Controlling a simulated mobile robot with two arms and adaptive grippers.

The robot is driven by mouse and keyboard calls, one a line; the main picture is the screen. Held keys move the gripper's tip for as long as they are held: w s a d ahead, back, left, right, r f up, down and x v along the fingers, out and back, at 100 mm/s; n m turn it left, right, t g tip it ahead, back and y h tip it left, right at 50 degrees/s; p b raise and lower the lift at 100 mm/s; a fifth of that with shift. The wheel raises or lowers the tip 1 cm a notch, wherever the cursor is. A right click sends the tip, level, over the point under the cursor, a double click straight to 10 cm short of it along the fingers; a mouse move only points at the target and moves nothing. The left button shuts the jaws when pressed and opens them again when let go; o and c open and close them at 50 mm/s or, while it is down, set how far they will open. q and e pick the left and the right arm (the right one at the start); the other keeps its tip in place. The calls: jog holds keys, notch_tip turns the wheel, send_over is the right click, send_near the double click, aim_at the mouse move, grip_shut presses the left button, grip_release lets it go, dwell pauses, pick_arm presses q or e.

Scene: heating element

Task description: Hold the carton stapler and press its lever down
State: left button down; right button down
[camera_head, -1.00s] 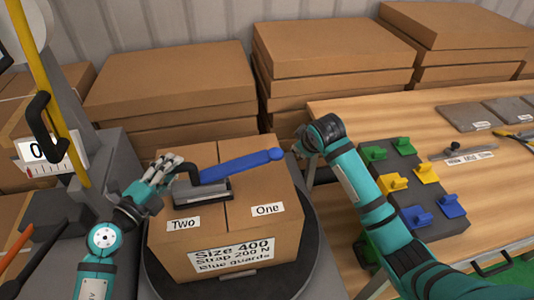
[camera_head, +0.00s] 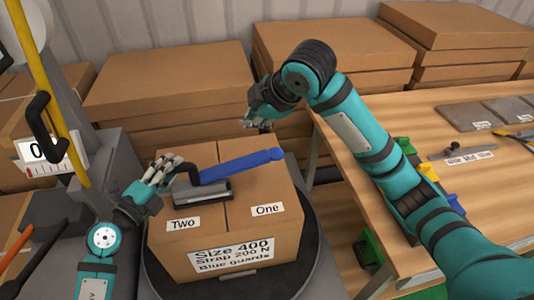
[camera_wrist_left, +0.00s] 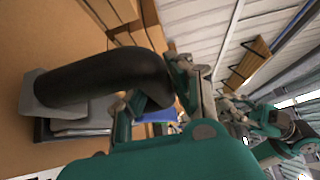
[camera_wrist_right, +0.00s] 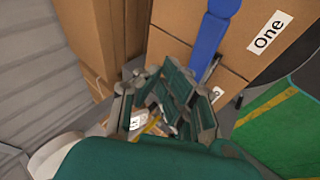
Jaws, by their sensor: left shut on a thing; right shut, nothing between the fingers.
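The carton stapler (camera_head: 204,190) sits on top of the closed carton (camera_head: 268,233), near the label "Two". Its long blue lever (camera_head: 240,165) is raised and points to the right; it also shows in the right wrist view (camera_wrist_right: 208,45). My left gripper (camera_head: 172,168) is shut on the stapler's black handle, which fills much of the left wrist view (camera_wrist_left: 95,80). My right gripper (camera_head: 256,118) is shut and empty, behind and above the lever's blue end, apart from it. In the right wrist view its fingers (camera_wrist_right: 165,100) are close together.
The carton stands on a round dark turntable (camera_head: 312,270). Stacked flat cartons (camera_head: 175,85) fill the back. The wooden table (camera_head: 365,110) on the right holds coloured guards, partly hidden by my right arm. A yellow post (camera_head: 52,90) stands at left.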

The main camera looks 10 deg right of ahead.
jog(key=shift+f, duration=0.15)
send_over(267, 158)
jog(key=a, duration=0.1)
jog(key=shift+a+f, duration=0.2)
jog(key=shift+f, duration=4)
jog(key=shift+f, duration=0.1)
jog(key=shift+d+f, duration=0.1)
jog(key=shift+f, duration=0.2)
jog(key=shift+f, duration=0.3)
jog(key=shift+d+f, duration=0.35)
jog(key=shift+f, duration=0.55)
jog(key=shift+d+f, duration=0.3)
jog(key=shift+f, duration=0.55)
jog(key=shift+a+r, duration=0.25)
jog(key=shift+r, duration=0.9)
jog(key=shift+a+r, duration=0.2)
jog(key=shift+r, duration=0.9)
jog(key=shift+a+r, duration=0.2)
